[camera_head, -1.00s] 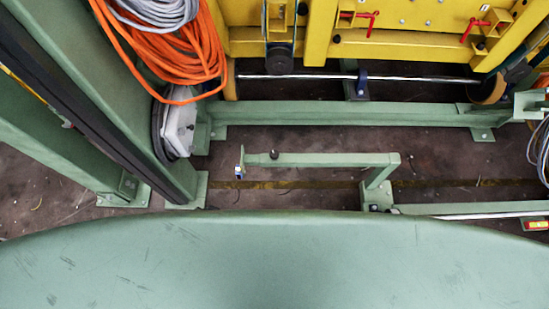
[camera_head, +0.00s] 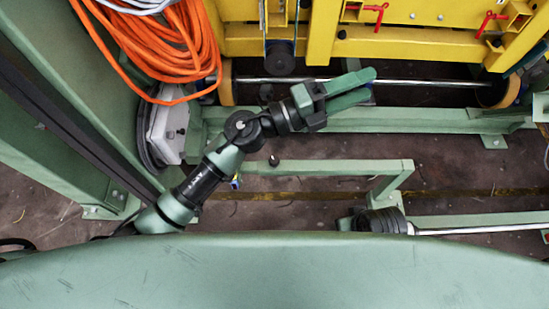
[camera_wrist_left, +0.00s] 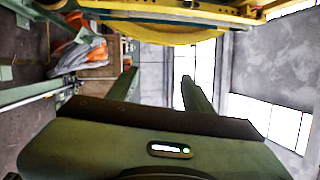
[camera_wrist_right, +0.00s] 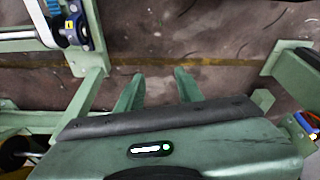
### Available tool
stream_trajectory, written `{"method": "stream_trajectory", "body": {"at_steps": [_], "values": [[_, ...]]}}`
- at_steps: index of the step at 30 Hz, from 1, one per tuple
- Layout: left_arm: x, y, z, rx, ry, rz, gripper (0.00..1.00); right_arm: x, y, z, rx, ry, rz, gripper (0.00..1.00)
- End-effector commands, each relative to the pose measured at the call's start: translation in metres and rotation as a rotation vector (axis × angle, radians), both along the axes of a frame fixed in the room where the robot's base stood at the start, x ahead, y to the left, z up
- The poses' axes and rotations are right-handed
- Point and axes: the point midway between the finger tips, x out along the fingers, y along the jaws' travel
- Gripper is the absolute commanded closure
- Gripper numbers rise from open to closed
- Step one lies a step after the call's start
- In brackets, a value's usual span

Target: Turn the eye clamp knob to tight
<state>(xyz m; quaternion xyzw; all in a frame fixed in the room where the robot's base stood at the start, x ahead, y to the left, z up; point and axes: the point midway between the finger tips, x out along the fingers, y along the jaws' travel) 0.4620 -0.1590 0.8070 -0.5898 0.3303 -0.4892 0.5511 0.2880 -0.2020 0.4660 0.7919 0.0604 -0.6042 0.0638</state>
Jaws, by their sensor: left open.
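I cannot tell for sure which part is the eye clamp knob. A small dark knob (camera_head: 274,160) stands on the green bar near its left end. A larger dark round part (camera_head: 280,58) sits on the yellow frame. My right gripper (camera_wrist_right: 160,75) is open and empty above the floor in the right wrist view. A black dial with a yellow label (camera_wrist_right: 77,28) is at the upper left there.
The yellow frame (camera_head: 400,45) with red handles spans the back. An orange hose coil (camera_head: 170,50) hangs at upper left. The steel rod (camera_head: 430,80) runs along the frame. A green bar (camera_head: 340,166) stands in front of the green beam (camera_head: 420,120). Bare floor lies between.

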Motion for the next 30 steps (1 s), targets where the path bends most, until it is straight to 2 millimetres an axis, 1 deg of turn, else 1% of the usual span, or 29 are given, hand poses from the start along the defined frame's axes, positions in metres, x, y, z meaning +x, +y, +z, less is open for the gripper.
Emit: {"method": "stream_trajectory", "body": {"at_steps": [1,2,3,4,5,6,8,9,10,11,12,15,18,20,23,30], "values": [[-0.023,-0.022,-0.023,0.160,-0.123,-0.144,0.49,0.000,0.000,-0.005,0.000,0.000,0.000,0.64],[-0.037,-0.031,-0.042,0.262,-0.186,-0.226,0.49,0.000,0.000,-0.006,0.000,0.000,0.000,0.64],[-0.051,-0.035,-0.070,0.408,-0.264,-0.331,0.49,0.000,0.000,-0.008,0.000,0.000,0.000,0.64],[-0.058,-0.033,-0.093,0.521,-0.316,-0.404,0.49,0.000,0.000,-0.009,0.000,0.000,0.000,0.64],[-0.063,-0.028,-0.116,0.636,-0.359,-0.471,0.49,0.000,0.000,-0.011,0.000,0.000,0.000,0.64],[-0.063,-0.014,-0.145,0.793,-0.407,-0.549,0.49,0.000,0.000,-0.012,0.000,0.000,0.000,0.64],[-0.056,0.015,-0.182,1.022,-0.456,-0.642,0.49,0.000,0.000,-0.014,0.001,0.001,0.000,0.64],[-0.047,0.037,-0.200,1.164,-0.475,-0.690,0.49,0.000,0.000,-0.016,0.001,0.001,0.000,0.64],[-0.040,0.054,-0.211,1.266,-0.482,-0.717,0.49,0.000,0.000,-0.016,0.001,0.001,0.000,0.64],[-0.032,0.071,-0.218,1.358,-0.485,-0.738,0.49,0.000,0.000,-0.017,0.001,0.001,0.000,0.64],[-0.022,0.092,-0.225,1.470,-0.483,-0.759,0.49,0.000,0.000,-0.018,0.001,0.001,0.000,0.64],[-0.002,0.132,-0.231,1.675,-0.469,-0.785,0.49,0.000,0.000,-0.019,0.001,0.001,0.000,0.64],[0.008,0.154,-0.232,1.781,-0.453,-0.791,0.49,0.000,0.000,-0.019,0.001,0.000,0.000,0.64],[0.010,0.159,-0.236,1.805,-0.446,-0.795,0.49,0.001,0.000,-0.017,0.000,-0.002,0.000,0.64],[0.010,0.160,-0.248,1.811,-0.442,-0.795,0.49,0.001,0.000,-0.010,0.001,-0.006,-0.001,0.64],[0.009,0.159,-0.288,1.806,-0.444,-0.796,0.49,-0.002,-0.001,0.016,0.001,-0.020,-0.002,0.64]]}}
